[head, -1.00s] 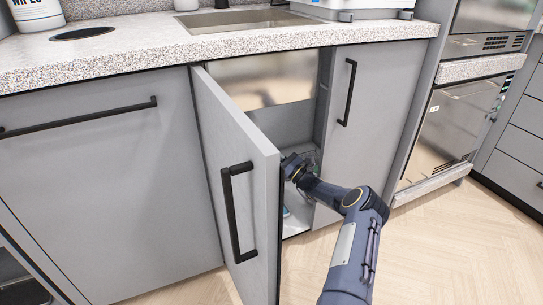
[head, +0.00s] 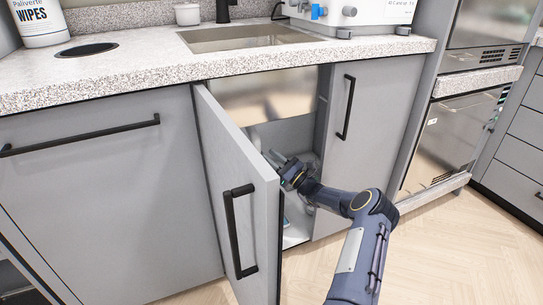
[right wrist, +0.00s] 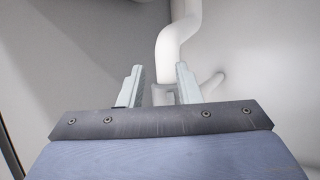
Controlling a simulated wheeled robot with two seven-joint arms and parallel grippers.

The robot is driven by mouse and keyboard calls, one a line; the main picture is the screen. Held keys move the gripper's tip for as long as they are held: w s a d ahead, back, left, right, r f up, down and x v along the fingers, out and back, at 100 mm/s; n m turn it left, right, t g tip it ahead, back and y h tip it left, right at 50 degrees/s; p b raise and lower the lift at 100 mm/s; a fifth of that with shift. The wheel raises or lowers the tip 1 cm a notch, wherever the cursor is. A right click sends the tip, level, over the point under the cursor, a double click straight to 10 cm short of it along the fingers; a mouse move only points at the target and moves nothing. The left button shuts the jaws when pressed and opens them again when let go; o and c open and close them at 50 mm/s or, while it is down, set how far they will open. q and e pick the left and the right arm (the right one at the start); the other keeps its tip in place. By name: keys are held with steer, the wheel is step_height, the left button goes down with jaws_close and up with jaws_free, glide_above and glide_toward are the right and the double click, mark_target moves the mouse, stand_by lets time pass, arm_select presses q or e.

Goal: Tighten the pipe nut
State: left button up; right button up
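In the right wrist view a white drain pipe (right wrist: 176,38) comes down from the top and bends just beyond my fingers. A pale collar-like part (right wrist: 163,92), which may be the pipe nut, shows low between the fingers; I cannot tell for sure. My right gripper (right wrist: 160,82) is open, with one finger on each side of this part and no clear contact. In the head view my right gripper (head: 278,160) reaches into the open cabinet under the sink, beside the door's edge. The nut cannot be made out there. My left gripper is not in view.
The open cabinet door (head: 238,180) stands close to the left of my right arm. A closed door (head: 365,130) is on the right. The counter with the sink (head: 245,38) lies above. A short side pipe (right wrist: 212,84) shows right of the fingers.

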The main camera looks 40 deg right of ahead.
steer(key=s+a+r+p, duration=0.6)
steer(key=s+a+r, duration=0.2)
steer(key=s, duration=0.1)
steer(key=shift+s+a+r+p, duration=0.15)
steer(key=shift+a+r+p, duration=0.15)
steer(key=shift+a+p, duration=0.1)
steer(key=shift+s, duration=0.1)
